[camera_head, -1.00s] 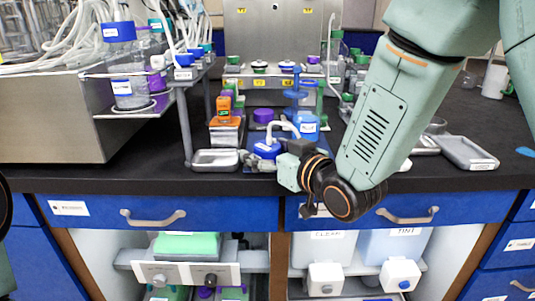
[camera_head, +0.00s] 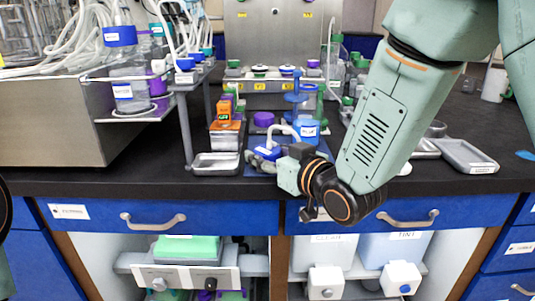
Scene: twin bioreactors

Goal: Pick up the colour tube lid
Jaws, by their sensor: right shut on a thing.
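The colour tube lid (camera_head: 267,153) is blue with a white tube arching from it. It is at the front middle of the black bench, above a dark blue mat. My right gripper (camera_head: 284,160) reaches it from the right and is shut on it. The fingertips are small and partly hidden, and I cannot tell whether the lid is clear of the surface beneath. A blue bottle (camera_head: 307,131) with a white label stands just behind the lid. My left gripper is not in view.
A metal tray (camera_head: 216,164) lies left of the lid, with an orange-labelled bottle (camera_head: 224,113) behind it. A grey stand (camera_head: 187,130) and a steel reactor housing (camera_head: 50,120) are at left. Another metal tray (camera_head: 466,156) lies at right. Blue drawers (camera_head: 110,213) are below.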

